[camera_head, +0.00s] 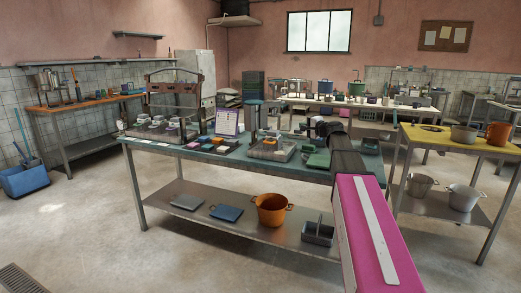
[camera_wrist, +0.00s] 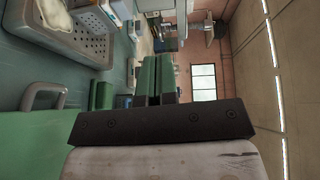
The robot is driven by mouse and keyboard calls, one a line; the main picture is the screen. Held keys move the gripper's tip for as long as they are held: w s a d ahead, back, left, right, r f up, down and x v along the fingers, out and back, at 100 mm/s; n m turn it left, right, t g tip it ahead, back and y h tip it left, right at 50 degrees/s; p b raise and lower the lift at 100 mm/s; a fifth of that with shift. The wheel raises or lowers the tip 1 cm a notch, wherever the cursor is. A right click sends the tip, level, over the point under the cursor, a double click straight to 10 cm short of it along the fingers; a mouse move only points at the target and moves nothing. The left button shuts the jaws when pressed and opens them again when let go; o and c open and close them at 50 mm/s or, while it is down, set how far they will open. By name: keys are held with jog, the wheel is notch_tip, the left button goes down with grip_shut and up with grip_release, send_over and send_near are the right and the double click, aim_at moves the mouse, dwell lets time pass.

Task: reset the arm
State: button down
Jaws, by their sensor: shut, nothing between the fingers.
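My arm, with a pink link and a black wrist, reaches forward over the right part of the long teal-topped table (camera_head: 190,157) in the head view. My gripper (camera_wrist: 157,78) shows in the wrist view beyond a black bracket, its two narrow fingers close together. It is shut and holds nothing. In the head view the gripper end is small, dark and hard to make out. The wrist picture is turned on its side, with the table top at its left.
A perforated grey tray (camera_wrist: 88,45) lies near the gripper in the wrist view. Green containers (camera_head: 318,159) stand close by the wrist. A yellow-topped table (camera_head: 455,141) with pots stands at the right. An orange pot (camera_head: 271,211) sits on the lower shelf.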

jog(key=s+a+f+n+g+h, duration=0.2)
jog(key=s+a+f+n+g, duration=0.15)
jog(key=s+f, duration=0.7)
jog(key=s+a+f+n+g+h, duration=0.2)
jog(key=s+f+g, duration=0.25)
jog(key=f, duration=1.15)
jog(key=s+d+f+n+g+h, duration=0.2)
jog(key=s+f+g+h, duration=0.1)
jog(key=s+f, duration=0.5)
jog(key=s+d+f+n+g+h, duration=0.2)
jog(key=s+f, duration=0.6)
jog(key=s, duration=0.6)
jog(key=shift+f+g+h, duration=0.3)
jog(key=shift+g+h, duration=0.1)
jog(key=shift+h, duration=0.5)
